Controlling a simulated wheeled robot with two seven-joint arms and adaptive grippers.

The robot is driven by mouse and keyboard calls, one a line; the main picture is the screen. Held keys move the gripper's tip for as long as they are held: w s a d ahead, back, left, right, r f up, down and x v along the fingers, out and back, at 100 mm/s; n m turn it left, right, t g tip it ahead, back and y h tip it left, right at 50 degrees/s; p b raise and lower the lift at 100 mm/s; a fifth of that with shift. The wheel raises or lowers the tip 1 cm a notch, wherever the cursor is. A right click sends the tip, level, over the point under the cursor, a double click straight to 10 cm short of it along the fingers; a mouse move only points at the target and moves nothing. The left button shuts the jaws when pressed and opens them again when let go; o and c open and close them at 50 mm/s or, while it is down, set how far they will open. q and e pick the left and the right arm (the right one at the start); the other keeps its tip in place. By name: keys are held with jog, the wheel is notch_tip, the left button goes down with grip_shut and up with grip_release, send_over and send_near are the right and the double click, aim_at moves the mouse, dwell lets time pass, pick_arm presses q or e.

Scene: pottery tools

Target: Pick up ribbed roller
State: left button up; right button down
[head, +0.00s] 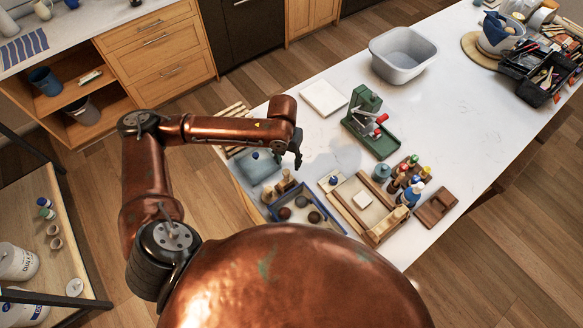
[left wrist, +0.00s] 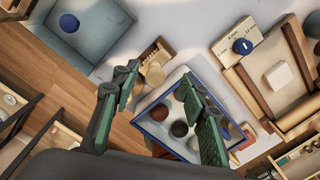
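A small light-wood piece with a row of ridges or slots (left wrist: 150,56) lies beside the blue-rimmed tray in the left wrist view. A rounded wooden piece (left wrist: 155,74) is just below it. I cannot tell for certain which is the ribbed roller. In the head view small wooden pieces (head: 286,182) stand by the tray, too small to identify. My left gripper (head: 298,158) hangs above the table near them. In the left wrist view its green-padded fingers (left wrist: 160,74) are apart, with nothing between them held. My right gripper is not in view.
The blue-rimmed tray (left wrist: 154,138) holds several dark and coloured balls. A blue-grey basin (head: 257,169) is to the left. A wooden frame (head: 375,236), several bottles (head: 413,178) and a green press (head: 364,124) lie to the right.

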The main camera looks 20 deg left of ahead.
aim_at(286, 172)
pick_arm(q)
jog(key=s+f, duration=0.1)
jog(key=f+m, duration=0.1)
jog(key=shift+s+f, duration=0.35)
jog(key=shift+f, duration=0.35)
notch_tip(286, 172, down, 4)
jog(key=shift+f+p, duration=0.1)
jog(key=shift+p, duration=0.6)
jog(key=shift+f, duration=0.1)
jog(key=c, duration=0.9)
grip_shut()
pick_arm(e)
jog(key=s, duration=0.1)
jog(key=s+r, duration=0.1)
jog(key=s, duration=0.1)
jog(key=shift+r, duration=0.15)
